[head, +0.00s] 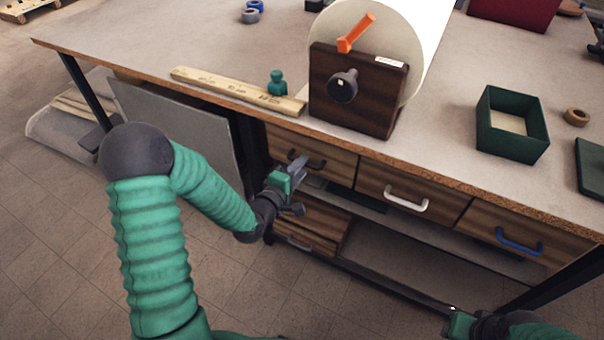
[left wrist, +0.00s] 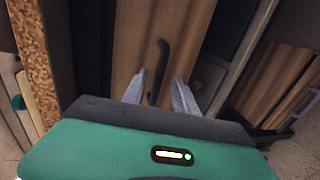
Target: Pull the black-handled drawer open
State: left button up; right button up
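The wooden drawer (head: 334,168) with the black handle (head: 318,163) is the leftmost of a row under the workbench top. Its front looks about level with the neighbouring drawers. My left gripper (head: 300,165) is in front of it and covers part of the handle. In the left wrist view, the black handle (left wrist: 161,60) runs up and down on the drawer front (left wrist: 185,40), its near end between the two spread fingers (left wrist: 160,92). I cannot tell whether either finger touches it. My right gripper (head: 455,320) shows only partly at the lower right; its fingers are unclear.
To the right are drawers with a white handle (head: 405,198) and a blue handle (head: 519,241). A lower shelf (head: 400,265) lies beneath. A wooden block with a crank (head: 350,105), a ruler board (head: 235,90) and a green box (head: 511,140) are on the bench top.

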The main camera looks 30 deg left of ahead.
pick_arm(q)
jog(key=shift+w+f, duration=0.1)
jog(key=shift+w, duration=0.5)
jog(key=shift+c, duration=0.4)
grip_shut()
jog(key=shift+s+f, duration=0.1)
dwell(0.5)
